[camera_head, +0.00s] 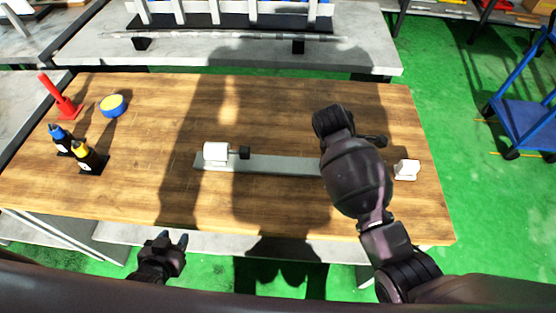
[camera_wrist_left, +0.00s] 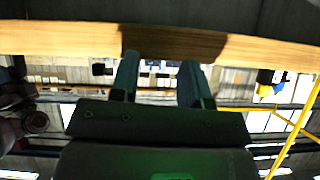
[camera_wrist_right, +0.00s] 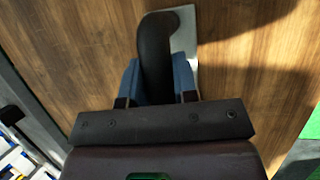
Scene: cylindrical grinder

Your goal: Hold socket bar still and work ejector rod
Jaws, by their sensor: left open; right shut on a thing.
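The grey bar, which looks like the socket bar (camera_head: 275,163), lies across the wooden table. A white cylinder (camera_head: 216,152) stands at its left end, with a small black block or knob (camera_head: 244,152), possibly the ejector rod's end, beside it. My right arm covers the bar's right end. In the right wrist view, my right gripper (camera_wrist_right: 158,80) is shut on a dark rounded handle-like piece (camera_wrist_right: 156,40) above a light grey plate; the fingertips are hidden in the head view. My left gripper (camera_head: 174,239) is open and empty, off the table's front edge.
A white block (camera_head: 406,170) sits right of my right arm. A red stand (camera_head: 60,97), a blue-yellow round container (camera_head: 113,105) and two bottles (camera_head: 82,156) are at the table's left. The front middle of the wooden table (camera_head: 250,205) is clear.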

